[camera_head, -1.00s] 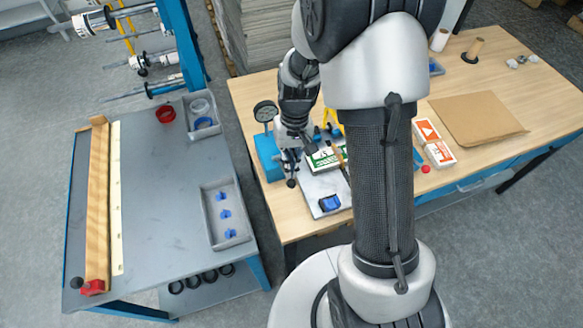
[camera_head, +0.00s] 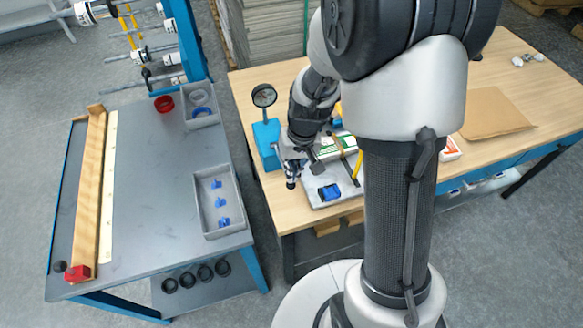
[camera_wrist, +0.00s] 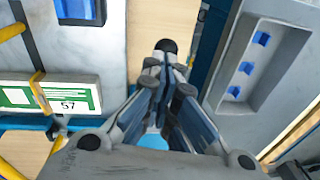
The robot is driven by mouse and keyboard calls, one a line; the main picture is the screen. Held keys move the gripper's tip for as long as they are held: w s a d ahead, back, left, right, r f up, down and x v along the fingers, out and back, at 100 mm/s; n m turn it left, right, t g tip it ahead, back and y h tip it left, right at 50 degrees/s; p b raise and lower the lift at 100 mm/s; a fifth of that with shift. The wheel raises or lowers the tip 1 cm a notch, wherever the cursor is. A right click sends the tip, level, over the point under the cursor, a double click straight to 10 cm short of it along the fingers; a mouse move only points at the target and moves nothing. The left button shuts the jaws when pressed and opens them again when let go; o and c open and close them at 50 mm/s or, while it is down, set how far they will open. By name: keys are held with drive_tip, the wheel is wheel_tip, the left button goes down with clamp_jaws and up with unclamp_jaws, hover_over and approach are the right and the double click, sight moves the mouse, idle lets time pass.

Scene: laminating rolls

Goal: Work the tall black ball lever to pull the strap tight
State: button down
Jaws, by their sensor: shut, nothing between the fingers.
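A black ball (camera_wrist: 166,45), apparently the lever's knob, shows just beyond my gripper's fingertips in the wrist view; a dark ball also shows below the gripper in the head view (camera_head: 291,184). My gripper (camera_wrist: 165,64) is shut and empty, its fingers close together; in the head view it (camera_head: 292,163) hangs at the left edge of the fixture plate (camera_head: 318,201). Whether it touches the ball is unclear. A yellow strap (camera_wrist: 38,92) crosses a white-green box (camera_wrist: 78,96) marked 57. The lever's shaft is mostly hidden.
A dial gauge (camera_head: 264,95) on a blue block (camera_head: 266,140) stands behind my gripper. A blue-black block (camera_head: 329,193) sits on the plate. The grey bench (camera_head: 150,190) at left holds a tray (camera_head: 240,222) with blue parts. A floor gap separates the tables.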

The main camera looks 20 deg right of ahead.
drive_tip(key=shift+s+f, duration=0.15)
drive_tip(key=shift+f, duration=0.25)
wheel_tip(320, 180, up, 13)
drive_tip(key=d+p, duration=0.1)
drive_tip(key=p, duration=0.4)
drive_tip(key=shift+s+d+p, duration=0.35)
drive_tip(key=shift+d+p, duration=0.05)
idle(0.5)
drive_tip(key=shift+r, duration=0.1)
